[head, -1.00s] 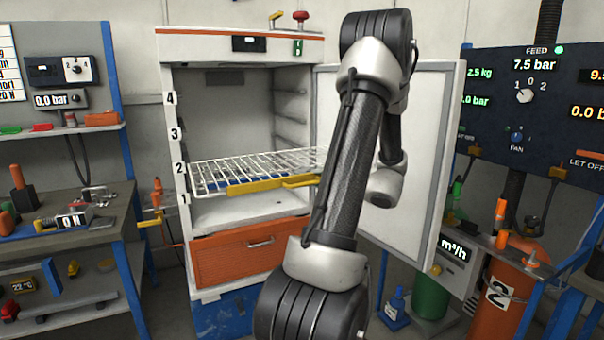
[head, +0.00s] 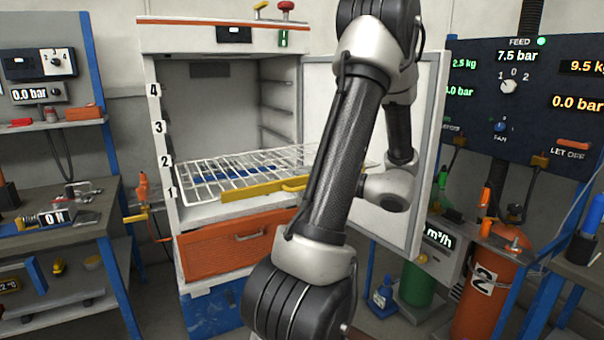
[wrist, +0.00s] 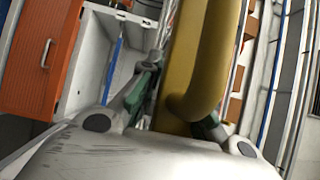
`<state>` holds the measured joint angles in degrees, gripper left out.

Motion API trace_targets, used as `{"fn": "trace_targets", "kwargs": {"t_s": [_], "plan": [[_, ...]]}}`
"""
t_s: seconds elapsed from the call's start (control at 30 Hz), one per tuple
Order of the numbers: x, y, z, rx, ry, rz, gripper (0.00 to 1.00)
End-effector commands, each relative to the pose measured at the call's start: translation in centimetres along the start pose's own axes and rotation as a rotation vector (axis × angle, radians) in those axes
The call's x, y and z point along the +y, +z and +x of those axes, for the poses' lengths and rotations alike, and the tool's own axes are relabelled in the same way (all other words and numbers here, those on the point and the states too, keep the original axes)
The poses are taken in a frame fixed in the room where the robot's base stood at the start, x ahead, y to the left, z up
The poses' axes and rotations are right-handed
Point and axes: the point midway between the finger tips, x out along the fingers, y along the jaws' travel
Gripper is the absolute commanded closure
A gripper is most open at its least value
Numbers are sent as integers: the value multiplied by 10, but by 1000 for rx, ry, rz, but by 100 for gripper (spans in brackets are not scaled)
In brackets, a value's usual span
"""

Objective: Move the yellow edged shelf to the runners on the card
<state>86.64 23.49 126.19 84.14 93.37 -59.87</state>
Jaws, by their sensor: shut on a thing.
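The yellow edged shelf is a white wire rack (head: 215,175) with a yellow front bar and handle (head: 262,189). It sticks out of the open white cabinet (head: 150,130), near the number 2 on the left post and slightly tilted in the picture. Blue shows through its wires. In the wrist view the yellow handle (wrist: 192,60) runs between the fingers of my gripper (wrist: 177,112), which is shut on it. In the head view my arm hides the gripper and the shelf's right end.
The cabinet door (head: 428,150) stands open on the right, behind my arm. An orange drawer (head: 225,246) is below the opening. Side runners (head: 277,105) show above the shelf. A workbench (head: 75,215) stands left, an orange cylinder (head: 490,285) right.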

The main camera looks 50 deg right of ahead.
Motion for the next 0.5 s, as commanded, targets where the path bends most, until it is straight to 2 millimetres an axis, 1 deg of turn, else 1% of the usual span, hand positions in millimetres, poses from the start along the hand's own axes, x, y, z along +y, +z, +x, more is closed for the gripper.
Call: {"fn": "trace_targets", "kwargs": {"t_s": [0.5], "plan": [[-1, 24, -38, 2, -2, -1, 100]]}}
